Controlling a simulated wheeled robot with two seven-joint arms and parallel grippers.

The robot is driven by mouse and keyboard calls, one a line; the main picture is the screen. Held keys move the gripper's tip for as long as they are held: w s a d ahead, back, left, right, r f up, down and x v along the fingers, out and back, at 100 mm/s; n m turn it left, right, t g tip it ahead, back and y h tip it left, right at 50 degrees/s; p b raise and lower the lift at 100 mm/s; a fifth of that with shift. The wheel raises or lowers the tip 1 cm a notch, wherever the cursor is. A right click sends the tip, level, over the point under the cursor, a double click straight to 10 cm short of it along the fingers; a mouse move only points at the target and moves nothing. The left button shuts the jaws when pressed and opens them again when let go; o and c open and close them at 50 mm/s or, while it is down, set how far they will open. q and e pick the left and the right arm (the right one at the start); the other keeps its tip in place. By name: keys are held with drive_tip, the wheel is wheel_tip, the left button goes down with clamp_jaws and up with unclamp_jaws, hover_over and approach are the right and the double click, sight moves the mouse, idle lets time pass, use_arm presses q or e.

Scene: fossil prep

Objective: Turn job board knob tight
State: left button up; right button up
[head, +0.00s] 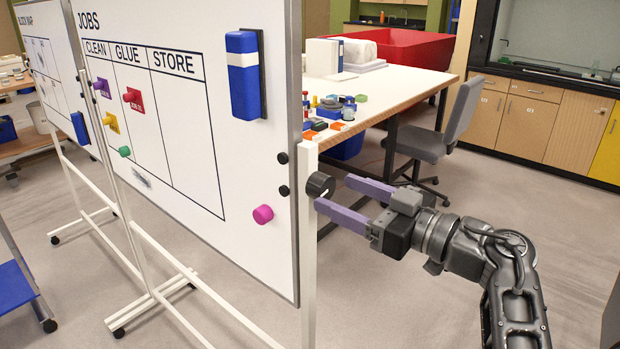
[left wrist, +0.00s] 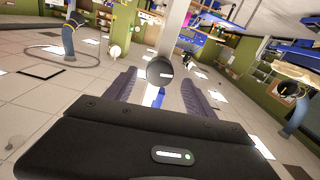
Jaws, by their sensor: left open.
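The job board (head: 250,215) is a whiteboard on a white wheeled stand, headed JOBS, with CLEAN, GLUE and STORE columns. Its round black knob (head: 320,186) sits on the stand's right upright and has a short white mark on its face. My left gripper (head: 333,192) is open, its two purple-grey fingers pointing at the knob from the right. In the left wrist view the knob (left wrist: 160,70) shows centred between the fingertips, with a gap to each finger. I cannot tell how far the tips reach past its face. My right gripper is not in view.
A blue eraser (head: 243,75), a magenta magnet (head: 263,214) and coloured tags are on the board. Behind stands a bench (head: 400,87) with small bottles and tools, and a grey chair (head: 450,125). The floor around my gripper is clear.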

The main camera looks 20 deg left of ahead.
sight(308, 181)
use_arm(q)
drive_tip(key=shift+p+x, duration=0.8)
drive_tip(key=shift+x, duration=3.15)
